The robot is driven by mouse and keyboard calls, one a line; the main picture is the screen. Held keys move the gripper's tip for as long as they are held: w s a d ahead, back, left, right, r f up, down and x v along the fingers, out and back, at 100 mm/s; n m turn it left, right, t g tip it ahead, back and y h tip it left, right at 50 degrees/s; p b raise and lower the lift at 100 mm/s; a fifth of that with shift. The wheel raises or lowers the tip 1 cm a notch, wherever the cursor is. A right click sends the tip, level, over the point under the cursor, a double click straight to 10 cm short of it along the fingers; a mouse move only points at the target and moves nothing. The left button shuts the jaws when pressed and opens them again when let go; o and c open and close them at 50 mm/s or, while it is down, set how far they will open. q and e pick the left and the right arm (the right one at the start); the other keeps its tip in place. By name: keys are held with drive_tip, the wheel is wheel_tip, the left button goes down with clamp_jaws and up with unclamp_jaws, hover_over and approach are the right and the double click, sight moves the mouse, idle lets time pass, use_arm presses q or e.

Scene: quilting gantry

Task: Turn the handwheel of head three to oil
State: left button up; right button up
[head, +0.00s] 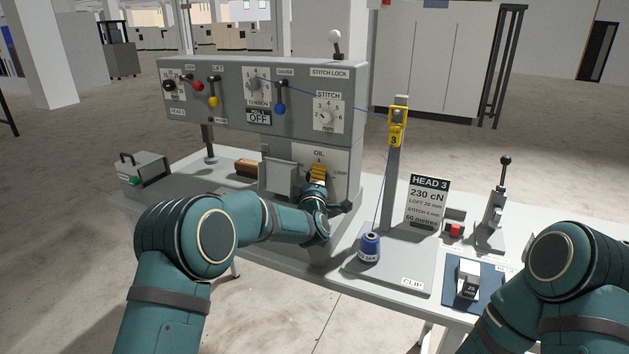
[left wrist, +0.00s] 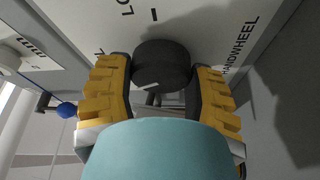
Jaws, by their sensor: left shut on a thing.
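The grey control panel (head: 220,105) with dials and coloured levers is above the plate. A post (head: 394,150) with a yellow tag 3, a blue thread spool (head: 370,247) and a HEAD 3 card (head: 428,202) stand right of my left gripper. A lever (head: 497,205) stands farther right.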

use_arm(q)
drive_tip(key=shift+m+t+h, duration=0.5)
drive_tip(key=shift+m+t, duration=0.2)
drive_tip(key=shift+m, duration=1.5)
drive_tip(key=o, duration=0.9)
drive_tip(key=shift+d, duration=0.1)
drive_tip(key=shift+o, duration=0.2)
drive_tip(key=shift+f, duration=0.1)
drive_tip(key=v, duration=1.2)
